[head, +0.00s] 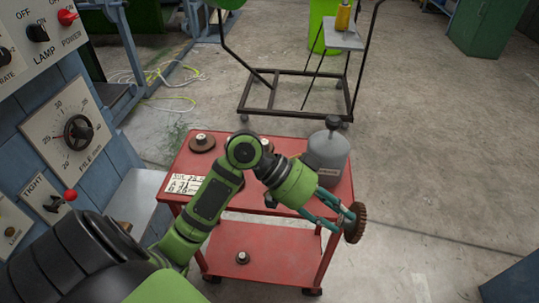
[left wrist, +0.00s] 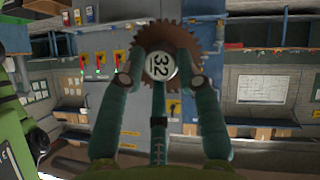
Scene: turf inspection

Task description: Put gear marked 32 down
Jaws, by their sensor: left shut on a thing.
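The gear marked 32 is a brown toothed disc (head: 355,226) at the right front of the red cart in the head view. In the left wrist view the gear (left wrist: 188,35) faces me, with a white round label reading 32. My left gripper (head: 342,216) is shut on it and holds it up on edge, over or just beyond the cart's right front edge; the exact height is hard to tell. Its fingers also show in the left wrist view (left wrist: 161,62), one on each side of the label. My right gripper is not in view.
The red cart (head: 176,172) bears a round gear-like piece (head: 201,142), a written card (head: 186,184) and a grey canister (head: 327,152). My arm covers part of its top. A small piece (head: 242,257) lies on the lower shelf (head: 275,245). A control panel (head: 60,110) stands at left.

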